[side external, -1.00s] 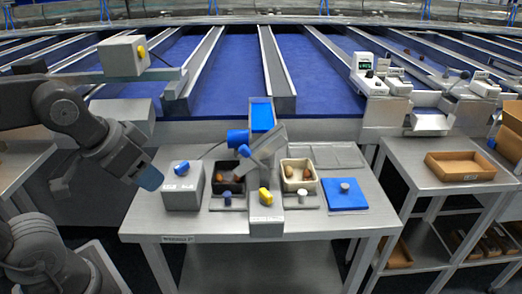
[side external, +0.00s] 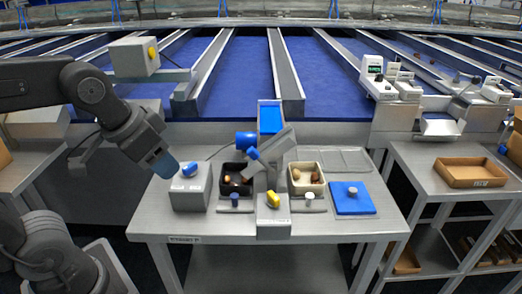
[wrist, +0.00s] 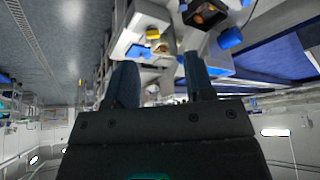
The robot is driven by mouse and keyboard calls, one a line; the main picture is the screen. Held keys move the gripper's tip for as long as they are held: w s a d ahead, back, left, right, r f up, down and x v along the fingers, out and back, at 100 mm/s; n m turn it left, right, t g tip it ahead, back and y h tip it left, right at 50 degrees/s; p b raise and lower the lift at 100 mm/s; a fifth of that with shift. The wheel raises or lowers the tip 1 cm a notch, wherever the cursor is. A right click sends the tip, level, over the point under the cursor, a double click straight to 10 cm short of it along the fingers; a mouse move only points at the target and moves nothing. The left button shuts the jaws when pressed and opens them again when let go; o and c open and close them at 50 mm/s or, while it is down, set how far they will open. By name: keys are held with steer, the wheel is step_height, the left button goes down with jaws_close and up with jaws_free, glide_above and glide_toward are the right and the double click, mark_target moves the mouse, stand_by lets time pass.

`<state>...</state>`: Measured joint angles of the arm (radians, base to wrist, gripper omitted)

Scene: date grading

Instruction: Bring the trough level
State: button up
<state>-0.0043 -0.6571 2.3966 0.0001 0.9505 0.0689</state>
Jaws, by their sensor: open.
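The trough (side external: 271,147) is a grey channel at the middle of the steel table in the side external view. It is tilted, its upper end to the right. A blue cylinder (side external: 246,139) and a blue knob are at its left side. A yellow knob (side external: 273,199) sits on a grey block in front of it. My gripper (side external: 165,168) is left of the trough, near a grey box (side external: 190,190) with a blue knob (side external: 190,169), and apart from the trough. In the wrist view my gripper (wrist: 160,75) has its two fingers apart with nothing clearly between them.
A dark bin (side external: 235,190) and a cream bin (side external: 321,189), both holding dates, flank the trough. A blue-lined chute (side external: 270,118) stands behind it. A blue pad (side external: 365,205) with a grey knob lies at the right. A side table holds a cardboard tray (side external: 440,173).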

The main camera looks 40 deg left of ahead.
steer(key=w+r+m+g, duration=0.3)
steer(key=w+r+m, duration=0.15)
steer(key=w, duration=0.75)
steer(key=m+g, duration=0.2)
steer(key=m, duration=0.2)
glide_toward(253, 148)
step_height(253, 148, down, 10)
steer(key=shift+w+f, duration=0.1)
steer(key=shift+c, duration=0.3)
jaws_close()
